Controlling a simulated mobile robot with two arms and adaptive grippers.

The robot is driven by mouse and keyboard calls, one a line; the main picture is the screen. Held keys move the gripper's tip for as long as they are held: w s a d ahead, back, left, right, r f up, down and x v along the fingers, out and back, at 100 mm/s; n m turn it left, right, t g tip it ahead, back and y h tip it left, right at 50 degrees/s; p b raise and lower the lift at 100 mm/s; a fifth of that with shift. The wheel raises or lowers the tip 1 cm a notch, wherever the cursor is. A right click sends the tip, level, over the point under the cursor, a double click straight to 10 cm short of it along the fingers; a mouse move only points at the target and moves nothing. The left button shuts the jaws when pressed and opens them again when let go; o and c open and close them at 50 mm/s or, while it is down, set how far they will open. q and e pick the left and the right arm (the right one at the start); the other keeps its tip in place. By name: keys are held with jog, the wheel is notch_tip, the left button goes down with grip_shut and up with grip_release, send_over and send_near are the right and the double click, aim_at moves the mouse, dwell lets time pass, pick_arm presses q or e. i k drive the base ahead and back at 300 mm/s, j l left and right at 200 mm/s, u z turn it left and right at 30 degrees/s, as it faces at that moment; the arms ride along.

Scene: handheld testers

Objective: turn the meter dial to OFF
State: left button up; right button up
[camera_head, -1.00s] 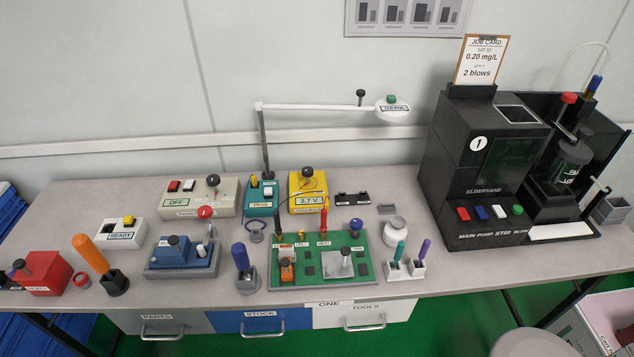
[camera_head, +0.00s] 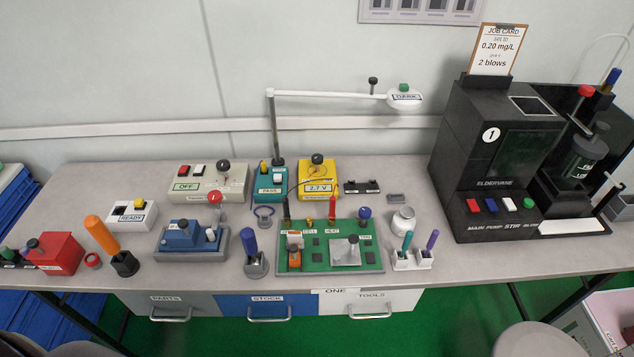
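The meter is most likely the yellow box (camera_head: 311,180) at the back middle of the bench. Its front display reads about 2.7 V. A black knob (camera_head: 317,159), apparently its dial, sits on top. The dial's marks are too small to read. A dark lead loops by its left side toward the green board. Neither gripper shows in the head view, and nothing touches the meter.
A teal tester (camera_head: 270,182) stands close left of the meter, and a dark battery holder (camera_head: 361,187) lies right. A white lamp arm (camera_head: 330,94) reaches above and behind. The green board (camera_head: 330,262) is in front. A tall black machine (camera_head: 500,160) stands right.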

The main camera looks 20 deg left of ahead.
aim_at(317, 158)
jog(key=l+u, duration=0.2)
jog(key=u, duration=0.2)
jog(key=k+l+u, duration=0.15)
jog(key=u, duration=0.2)
jog(key=l+u, duration=0.1)
jog(key=u, duration=0.3)
jog(key=k, duration=0.05)
